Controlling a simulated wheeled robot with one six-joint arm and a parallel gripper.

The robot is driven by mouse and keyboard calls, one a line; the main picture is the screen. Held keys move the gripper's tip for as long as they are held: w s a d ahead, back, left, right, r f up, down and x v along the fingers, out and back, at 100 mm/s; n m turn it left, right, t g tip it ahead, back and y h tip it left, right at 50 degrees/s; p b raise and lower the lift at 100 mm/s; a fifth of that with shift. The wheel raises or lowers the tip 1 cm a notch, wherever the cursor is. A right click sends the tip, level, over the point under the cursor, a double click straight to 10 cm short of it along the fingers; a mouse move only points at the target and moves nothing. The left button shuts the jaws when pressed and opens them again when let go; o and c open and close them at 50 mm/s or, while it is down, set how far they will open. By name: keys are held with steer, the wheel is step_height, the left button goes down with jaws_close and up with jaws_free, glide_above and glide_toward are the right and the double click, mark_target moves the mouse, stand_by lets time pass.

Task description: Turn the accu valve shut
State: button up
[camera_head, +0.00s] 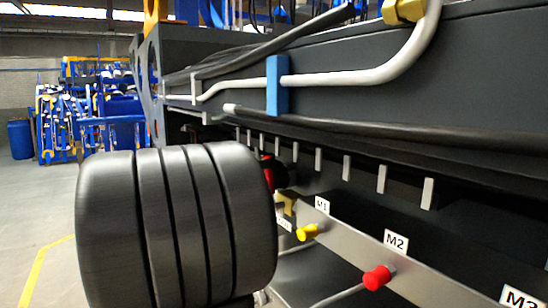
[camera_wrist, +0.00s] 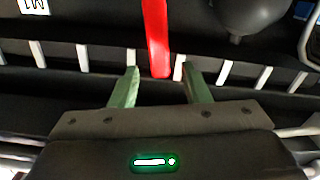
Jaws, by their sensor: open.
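A long red handle (camera_wrist: 157,38), which looks like the valve lever, hangs from the top edge of the wrist view. Its lower end lies between the fingertips of my gripper (camera_wrist: 162,70). The two green fingers are open, with a gap on each side of the handle and no clear contact. I cannot tell the depth between them. In the head view a small red part (camera_head: 268,172), perhaps the same handle, shows beside a dark fitting under the chassis. The valve body is hidden, and my gripper cannot be made out there.
A metal rail carries a yellow knob (camera_head: 307,232), a red knob (camera_head: 376,278) and labels M1 (camera_head: 322,205) and M2 (camera_head: 396,242). A row of light tabs (camera_head: 382,179) lines the dark chassis (camera_head: 470,80) above. Open floor (camera_head: 40,215) lies at the left.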

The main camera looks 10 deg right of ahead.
steer(key=shift+p+x, duration=0.65)
steer(key=shift+x, duration=2.3)
jaws_close()
